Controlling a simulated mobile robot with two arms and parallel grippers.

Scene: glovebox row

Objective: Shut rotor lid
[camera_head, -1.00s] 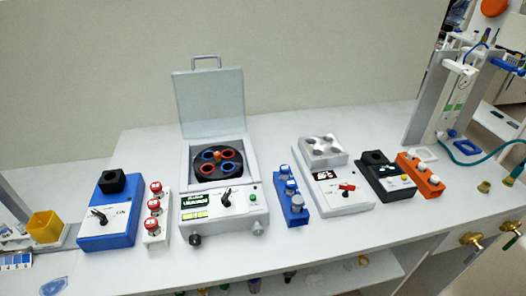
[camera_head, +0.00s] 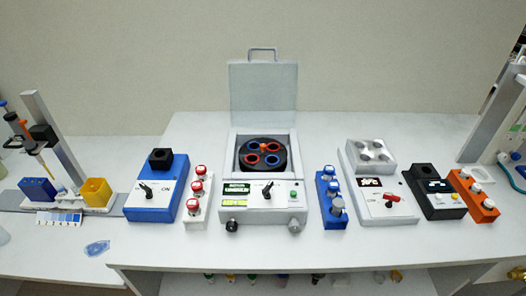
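The centrifuge (camera_head: 262,218) stands in the middle of the bench. Its rotor lid (camera_head: 263,90) is a clear pale panel with a grey handle (camera_head: 263,52) on its top edge, and it stands upright, open, at the back of the housing. The black rotor (camera_head: 263,154) lies uncovered in the square well, with red and blue rings around its holes and an orange hub. The front panel has green displays, a black knob and a green button. Neither of my grippers shows in the view.
Left of the centrifuge are a white rack with red-capped vials (camera_head: 197,200), a blue mixer (camera_head: 158,190) and a yellow box (camera_head: 97,191). On the right are a blue rack (camera_head: 330,207), a white heater block (camera_head: 385,205), a black device (camera_head: 437,198) and an orange rack (camera_head: 474,200). The bench front strip is clear.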

